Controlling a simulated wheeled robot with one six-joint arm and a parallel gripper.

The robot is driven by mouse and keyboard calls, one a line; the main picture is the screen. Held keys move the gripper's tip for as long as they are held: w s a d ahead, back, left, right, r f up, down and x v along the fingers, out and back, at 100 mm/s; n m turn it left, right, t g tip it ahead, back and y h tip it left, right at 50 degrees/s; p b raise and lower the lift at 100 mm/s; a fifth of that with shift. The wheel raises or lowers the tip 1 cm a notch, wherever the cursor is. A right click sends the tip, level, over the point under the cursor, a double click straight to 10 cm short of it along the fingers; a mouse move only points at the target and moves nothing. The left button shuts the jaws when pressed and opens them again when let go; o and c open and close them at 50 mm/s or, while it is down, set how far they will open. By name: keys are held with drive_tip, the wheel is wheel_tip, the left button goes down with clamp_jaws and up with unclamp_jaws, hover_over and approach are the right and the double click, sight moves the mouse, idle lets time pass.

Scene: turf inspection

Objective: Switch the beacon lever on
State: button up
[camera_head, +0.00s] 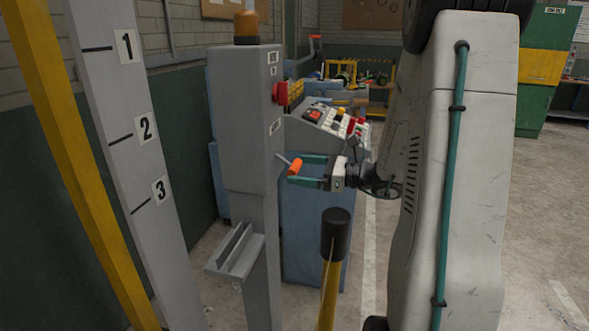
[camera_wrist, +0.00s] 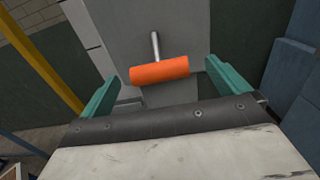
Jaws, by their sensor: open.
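The beacon lever (camera_head: 295,166) has an orange grip on a short metal rod and sticks out from the side of a grey post (camera_head: 245,130). An amber beacon (camera_head: 246,24) sits on top of the post. In the wrist view the lever's orange grip (camera_wrist: 159,69) lies crosswise just ahead of the gap between my fingers, its rod pointing up to the grey panel. My gripper (camera_head: 303,171) is open, with its teal fingers near the lever's grip; both fingers of my gripper (camera_wrist: 164,88) show in the wrist view, one on each side of the grip. I cannot tell whether they touch it.
A red knob (camera_head: 290,92) sits on the post above the lever. A sloped console (camera_head: 330,120) with buttons stands behind. A yellow-handled tool with a black head (camera_head: 335,235) stands in front. A numbered grey post (camera_head: 130,130) is at left. Open floor lies at right.

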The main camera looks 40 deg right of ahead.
sight(286, 163)
drive_tip(key=shift+x, duration=1.35)
